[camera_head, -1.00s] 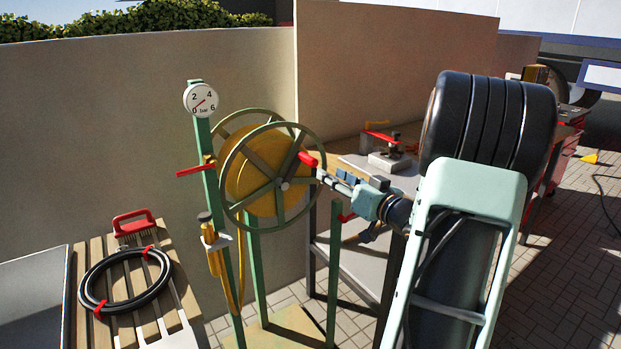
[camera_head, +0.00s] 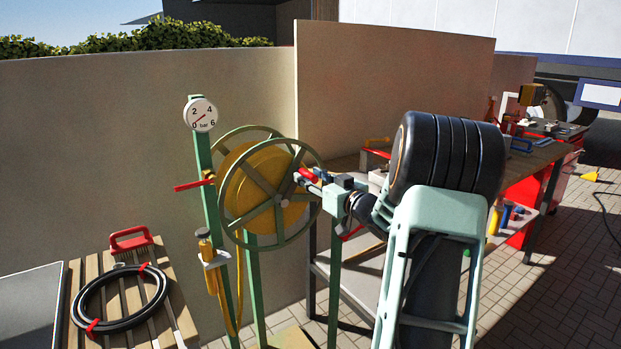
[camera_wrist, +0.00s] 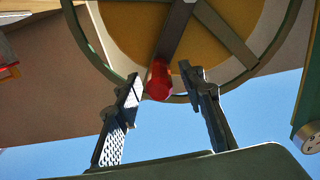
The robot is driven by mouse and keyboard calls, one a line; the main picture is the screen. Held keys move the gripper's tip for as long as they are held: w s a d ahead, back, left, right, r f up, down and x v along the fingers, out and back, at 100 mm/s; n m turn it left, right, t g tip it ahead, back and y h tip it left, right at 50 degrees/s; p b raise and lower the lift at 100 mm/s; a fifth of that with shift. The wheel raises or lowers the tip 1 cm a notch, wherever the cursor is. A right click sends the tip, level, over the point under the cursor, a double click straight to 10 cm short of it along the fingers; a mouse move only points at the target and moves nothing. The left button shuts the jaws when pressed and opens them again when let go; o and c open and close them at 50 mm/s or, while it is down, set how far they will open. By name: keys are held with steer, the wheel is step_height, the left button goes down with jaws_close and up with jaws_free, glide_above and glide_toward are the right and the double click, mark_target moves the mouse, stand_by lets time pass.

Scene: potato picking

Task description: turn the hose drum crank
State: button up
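The hose drum (camera_head: 248,190) is a yellow disc inside a green spoked wheel (camera_head: 282,201), on a green stand in the head view. Its red crank handle (camera_head: 307,174) is at the wheel's upper right. The drum (camera_wrist: 225,35) and red handle (camera_wrist: 159,82) also fill the top of the wrist view. My gripper (camera_head: 308,183) is at the handle in the head view. In the wrist view my gripper (camera_wrist: 165,92) is open, one finger on each side of the handle, with visible gaps. Whether the handle is fully between the fingers in depth is unclear.
A pressure gauge (camera_head: 201,114) and a red lever (camera_head: 190,185) are on the post left of the drum. A slatted table (camera_head: 170,318) holds a coiled black hose (camera_head: 78,305) and a red brush (camera_head: 131,240). A workbench (camera_head: 540,155) stands at right, a wall (camera_head: 395,85) behind.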

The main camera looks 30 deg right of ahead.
steer(key=shift+w, duration=0.2)
steer(key=shift+c, duration=0.3)
jaws_close()
